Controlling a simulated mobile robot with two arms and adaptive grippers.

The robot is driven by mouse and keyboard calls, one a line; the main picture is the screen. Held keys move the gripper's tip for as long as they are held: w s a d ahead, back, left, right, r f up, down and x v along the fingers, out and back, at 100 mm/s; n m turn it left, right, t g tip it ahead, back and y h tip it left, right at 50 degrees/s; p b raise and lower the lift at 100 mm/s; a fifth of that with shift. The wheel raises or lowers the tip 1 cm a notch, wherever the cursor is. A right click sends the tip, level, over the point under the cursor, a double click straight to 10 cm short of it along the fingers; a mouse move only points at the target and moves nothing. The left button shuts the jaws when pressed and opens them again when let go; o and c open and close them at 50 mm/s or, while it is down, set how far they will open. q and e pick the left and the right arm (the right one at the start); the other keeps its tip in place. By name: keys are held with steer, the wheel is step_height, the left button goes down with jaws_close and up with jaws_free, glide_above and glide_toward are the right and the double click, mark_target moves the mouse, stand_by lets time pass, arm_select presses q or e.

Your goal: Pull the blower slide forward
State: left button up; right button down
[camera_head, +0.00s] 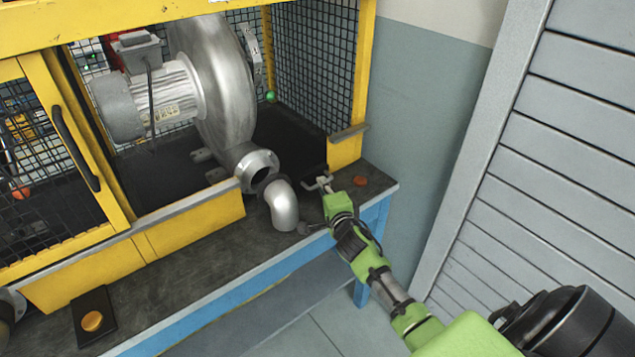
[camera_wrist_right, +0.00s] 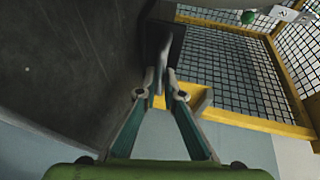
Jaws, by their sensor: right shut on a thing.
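The silver blower (camera_head: 212,85) with its grey motor (camera_head: 155,98) stands inside the yellow mesh cage. It sits on a dark slide plate (camera_head: 290,140). A small light metal handle (camera_head: 317,184) is at the right front of the slide. My right gripper (camera_head: 326,187) reaches in from the lower right and is shut on the handle. In the right wrist view the two fingers (camera_wrist_right: 165,90) close on either side of the handle (camera_wrist_right: 163,72). The exact finger contact is partly hidden.
A bent silver pipe elbow (camera_head: 283,205) stands on the bench top just left of my gripper, in front of the blower outlet (camera_head: 257,168). A yellow mesh door (camera_head: 45,170) is at left.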

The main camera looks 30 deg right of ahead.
steer(key=s, duration=0.4)
steer(key=shift+s+d+f+p, duration=0.1)
steer(key=shift+s+d+p, duration=0.05)
steer(key=shift+s+p, duration=0.25)
steer(key=shift+f, duration=0.1)
steer(key=c, duration=2.2)
jaws_free()
steer(key=shift+d, duration=0.1)
steer(key=shift+o, duration=0.2)
steer(key=shift+w, duration=0.1)
steer(key=shift+s+a, duration=0.2)
steer(key=shift+s, duration=0.15)
steer(key=v, duration=1.1)
steer(key=shift+r, duration=0.25)
steer(key=shift+s, duration=0.1)
